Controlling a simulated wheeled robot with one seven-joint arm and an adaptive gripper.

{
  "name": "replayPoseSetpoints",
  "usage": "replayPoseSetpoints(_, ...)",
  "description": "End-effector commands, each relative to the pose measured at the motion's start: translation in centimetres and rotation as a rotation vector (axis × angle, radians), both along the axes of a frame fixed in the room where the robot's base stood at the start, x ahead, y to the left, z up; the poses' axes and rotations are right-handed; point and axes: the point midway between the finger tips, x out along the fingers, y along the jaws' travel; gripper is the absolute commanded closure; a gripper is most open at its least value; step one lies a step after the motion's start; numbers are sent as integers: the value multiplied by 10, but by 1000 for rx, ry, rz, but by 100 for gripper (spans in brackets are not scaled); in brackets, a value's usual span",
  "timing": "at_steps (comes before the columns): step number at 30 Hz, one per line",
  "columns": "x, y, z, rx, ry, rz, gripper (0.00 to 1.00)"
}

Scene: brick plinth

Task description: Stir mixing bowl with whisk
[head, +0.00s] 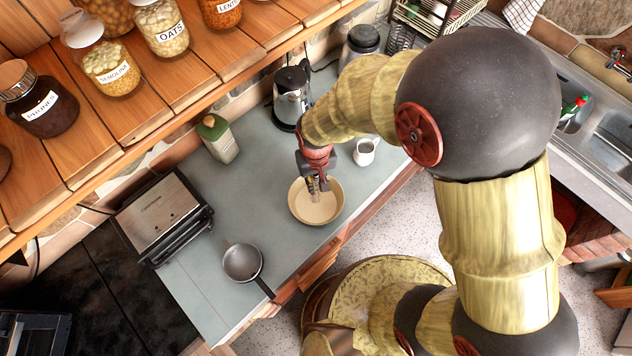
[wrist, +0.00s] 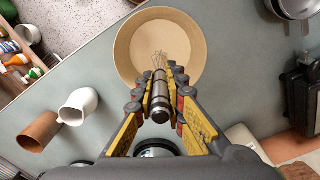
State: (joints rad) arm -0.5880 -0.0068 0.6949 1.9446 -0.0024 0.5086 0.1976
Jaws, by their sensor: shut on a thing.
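The mixing bowl (head: 328,211) is a round tan bowl on the grey-green counter, near its front edge. It also shows in the wrist view (wrist: 125,52), beyond my fingertips. My gripper (head: 318,186) is above the bowl. In the wrist view my gripper (wrist: 160,100) is shut on the metal handle of the whisk (wrist: 159,88). The whisk's wire end points into the bowl. I cannot tell whether the wires touch the bowl's bottom.
A small saucepan (head: 242,262) and a grill press (head: 163,215) are to the left. A kettle (head: 291,95) and a green-lidded carton (head: 218,138) stand behind. A shelf of jars (head: 150,90) overhangs.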

Motion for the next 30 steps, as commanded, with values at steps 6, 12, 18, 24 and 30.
replayPoseSetpoints(6, 0, 0, 19, 0, -1, 0, 100)
replayPoseSetpoints(12, 0, 0, 33, 0, -1, 0, 100)
replayPoseSetpoints(18, 0, 0, 47, 0, 0, 0, 100)
replayPoseSetpoints(24, 0, 0, 49, 0, 0, 0, 100)
replayPoseSetpoints(30, 0, 0, 48, 0, 0, 0, 100)
